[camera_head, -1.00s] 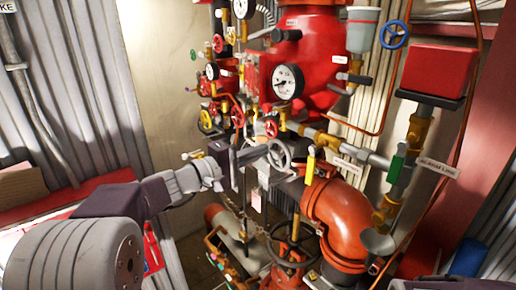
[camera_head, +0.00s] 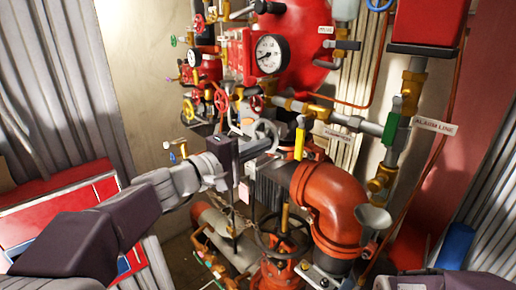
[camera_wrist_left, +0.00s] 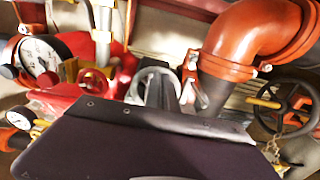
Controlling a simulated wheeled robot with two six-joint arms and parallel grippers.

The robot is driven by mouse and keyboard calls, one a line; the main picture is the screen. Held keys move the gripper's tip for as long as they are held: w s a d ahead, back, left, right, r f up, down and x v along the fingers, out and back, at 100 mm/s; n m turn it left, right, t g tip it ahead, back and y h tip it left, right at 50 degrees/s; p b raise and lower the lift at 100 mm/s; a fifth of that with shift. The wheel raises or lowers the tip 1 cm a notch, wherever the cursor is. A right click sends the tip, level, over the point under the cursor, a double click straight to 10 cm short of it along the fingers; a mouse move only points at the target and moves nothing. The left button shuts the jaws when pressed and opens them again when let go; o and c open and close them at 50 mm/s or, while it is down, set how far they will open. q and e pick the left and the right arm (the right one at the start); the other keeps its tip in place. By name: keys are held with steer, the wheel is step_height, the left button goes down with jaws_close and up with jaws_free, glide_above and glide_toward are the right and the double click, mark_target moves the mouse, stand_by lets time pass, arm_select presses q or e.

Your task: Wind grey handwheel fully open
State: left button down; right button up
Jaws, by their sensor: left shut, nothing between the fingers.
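The grey handwheel (camera_head: 267,130) is on the valve assembly, right of the red pipework and left of a yellow lever. My left gripper (camera_head: 262,147) reaches in from the left, its fingers shut and empty, over the lower part of the wheel. In the left wrist view the grey wheel (camera_wrist_left: 152,77) shows just beyond my dark gripper body, partly hidden by the fingers. Whether the fingers touch the rim or spokes I cannot tell. My right gripper is out of view.
A thick orange pipe elbow (camera_head: 335,200) stands right of the wheel, above a larger dark handwheel (camera_head: 284,232). A pressure gauge (camera_head: 268,55) sits above. Red handwheels crowd the left.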

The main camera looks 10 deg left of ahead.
arm_select(q)
steer(key=shift+d, duration=0.15)
steer(key=shift+w, duration=0.2)
steer(key=shift+w+d, duration=0.3)
step_height(320, 180, down, 4)
steer(key=f+b, duration=0.1)
steer(key=b, duration=0.9)
steer(key=shift+r+b, duration=1.4)
steer(key=shift+r, duration=1.25)
